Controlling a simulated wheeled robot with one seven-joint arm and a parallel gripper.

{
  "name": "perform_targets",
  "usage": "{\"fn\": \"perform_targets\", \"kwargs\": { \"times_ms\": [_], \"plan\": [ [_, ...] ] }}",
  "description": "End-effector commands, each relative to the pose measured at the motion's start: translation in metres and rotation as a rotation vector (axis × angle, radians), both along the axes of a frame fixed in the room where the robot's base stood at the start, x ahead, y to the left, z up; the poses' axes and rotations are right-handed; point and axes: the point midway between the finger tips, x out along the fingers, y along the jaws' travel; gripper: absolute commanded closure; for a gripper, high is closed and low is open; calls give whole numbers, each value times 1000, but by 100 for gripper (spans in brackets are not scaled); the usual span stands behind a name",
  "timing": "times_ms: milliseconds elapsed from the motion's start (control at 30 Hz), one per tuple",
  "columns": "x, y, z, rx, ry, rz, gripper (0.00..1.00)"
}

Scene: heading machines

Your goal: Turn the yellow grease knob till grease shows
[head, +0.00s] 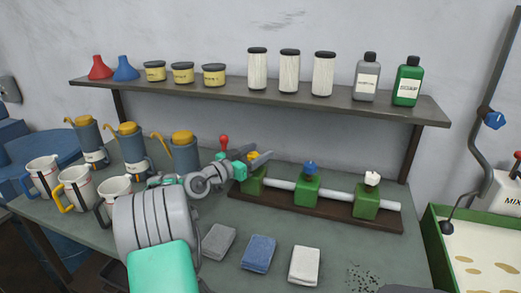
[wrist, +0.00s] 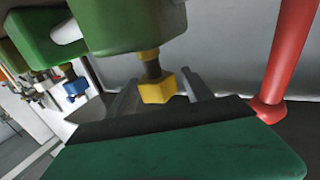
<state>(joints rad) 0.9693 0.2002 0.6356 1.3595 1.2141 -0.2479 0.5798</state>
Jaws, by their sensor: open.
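The yellow grease knob (head: 253,155) sits on top of the leftmost green block (head: 252,181) of the pipe rail. In the wrist view the knob (wrist: 157,88) is a yellow faceted head on a dark stem under the green block (wrist: 128,22), as that picture is turned over. My gripper (head: 261,158) is open at the knob, and in the wrist view its fingers (wrist: 160,92) stand on either side of it. Whether either finger touches the knob I cannot tell. No grease is visible on the block.
Blue (head: 310,167) and white (head: 372,178) knobs stand on the other green blocks to the right. A red-topped lever (head: 224,141) rises close beside my gripper. Folded cloths (head: 258,254) lie in front. A shelf (head: 260,96) with jars and bottles runs above.

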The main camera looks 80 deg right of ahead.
Motion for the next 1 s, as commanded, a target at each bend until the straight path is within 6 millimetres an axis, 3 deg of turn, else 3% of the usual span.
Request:
{"fn": "perform_targets", "kwargs": {
  "times_ms": [367, 1000],
  "plan": [
    [-5, -10, 0, 1, -1, 2, 43],
    [-5, -9, 0, 1, -1, 2, 95]
  ]
}}
